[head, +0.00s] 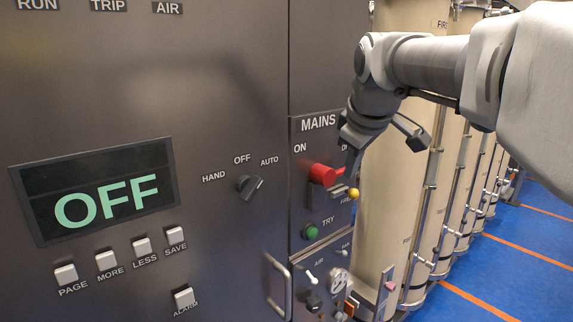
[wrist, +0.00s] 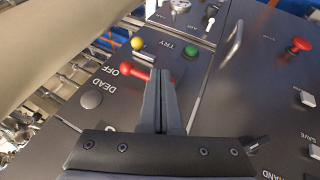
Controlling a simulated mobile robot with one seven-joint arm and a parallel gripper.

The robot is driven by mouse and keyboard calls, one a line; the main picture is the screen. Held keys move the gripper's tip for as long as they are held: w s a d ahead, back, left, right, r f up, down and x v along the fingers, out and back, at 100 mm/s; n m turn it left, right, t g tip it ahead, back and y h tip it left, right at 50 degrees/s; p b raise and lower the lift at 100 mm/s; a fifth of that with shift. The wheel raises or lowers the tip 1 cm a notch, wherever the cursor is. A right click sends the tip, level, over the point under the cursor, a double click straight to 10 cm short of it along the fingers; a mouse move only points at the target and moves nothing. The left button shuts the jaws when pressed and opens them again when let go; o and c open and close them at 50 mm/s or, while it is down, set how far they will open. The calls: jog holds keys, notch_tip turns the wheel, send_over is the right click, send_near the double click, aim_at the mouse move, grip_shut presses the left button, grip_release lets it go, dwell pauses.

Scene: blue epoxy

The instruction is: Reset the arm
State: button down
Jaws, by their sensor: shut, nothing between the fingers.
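My arm reaches in from the upper right in the head view. My gripper (head: 348,183) is at the MAINS panel (head: 319,122), beside the red rotary handle (head: 322,174). In the wrist view my gripper (wrist: 160,75) shows its two fingers pressed together, with nothing visible between them. The fingers cover part of the red handle (wrist: 134,73) there, whose ball end points toward the OFF label. I cannot tell whether the fingers touch the handle.
A yellow knob (head: 354,193) and a green TRY button (head: 311,231) are close to the gripper. A door pull (head: 278,286) and small AIR controls stand out below. Beige cylinders (head: 385,180) with pipes are to the right; the blue floor (head: 520,235) beyond is clear.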

jog(key=s+a+f+m, duration=0.1)
jog(key=s+f+m, duration=0.3)
jog(key=s+f, duration=0.3)
jog(key=s+f+m+g, duration=0.1)
jog(key=s+f+m, duration=0.3)
jog(key=s, duration=1.3)
notch_tip(320, 180, down, 4)
jog(key=shift+a+f, duration=0.15)
jog(key=shift+a, duration=0.2)
